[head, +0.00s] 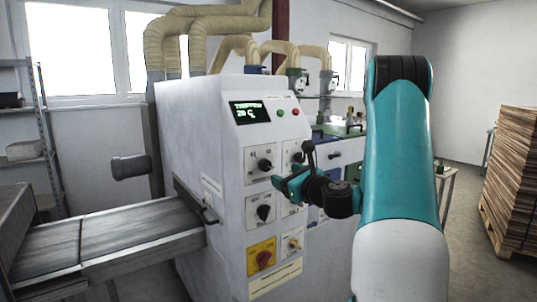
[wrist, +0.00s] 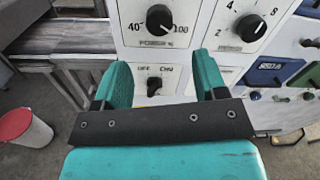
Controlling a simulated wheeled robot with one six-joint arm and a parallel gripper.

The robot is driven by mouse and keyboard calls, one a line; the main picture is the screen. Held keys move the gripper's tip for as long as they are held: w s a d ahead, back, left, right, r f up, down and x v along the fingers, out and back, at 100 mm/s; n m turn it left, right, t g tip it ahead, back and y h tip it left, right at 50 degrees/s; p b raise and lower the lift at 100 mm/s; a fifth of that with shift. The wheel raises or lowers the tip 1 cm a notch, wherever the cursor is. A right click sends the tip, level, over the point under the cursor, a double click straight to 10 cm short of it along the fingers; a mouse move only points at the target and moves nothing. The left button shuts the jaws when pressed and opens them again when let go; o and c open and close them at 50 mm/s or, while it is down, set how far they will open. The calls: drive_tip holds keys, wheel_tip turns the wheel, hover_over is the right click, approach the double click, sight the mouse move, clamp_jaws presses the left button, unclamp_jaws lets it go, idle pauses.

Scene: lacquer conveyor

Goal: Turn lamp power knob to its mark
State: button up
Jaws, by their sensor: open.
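The lamp power knob (wrist: 159,19) is a black round knob on a white plate marked POWER %, with 40 at left and 100 at right. It is at the top of the wrist view, beyond my fingertips. In the head view, the upper-left black knob (head: 265,164) on the machine front appears to be the same one. Its exact pointer direction and set mark are too small to read. My gripper (wrist: 162,74) is open and empty, its teal fingers apart. In the head view my gripper (head: 279,182) is at the panel, just right of the left knob column.
A selector switch (wrist: 154,84) marked OFF shows between my fingers, below the power knob. Another dial (wrist: 249,27) is to its right. A red knob (head: 264,258) on a yellow plate is lower on the panel. A conveyor (head: 130,232) extends left.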

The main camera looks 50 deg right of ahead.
sight(268, 167)
drive_tip(key=p+x, duration=0.4)
drive_tip(key=x, duration=0.4)
drive_tip(key=shift+w+r, duration=0.2)
drive_tip(key=shift+w+d+f, duration=0.2)
drive_tip(key=shift+w+d, duration=0.05)
drive_tip(key=shift+w, duration=0.35)
drive_tip(key=c, duration=0.9)
drive_tip(key=shift+d, duration=0.25)
drive_tip(key=shift+a, duration=0.2)
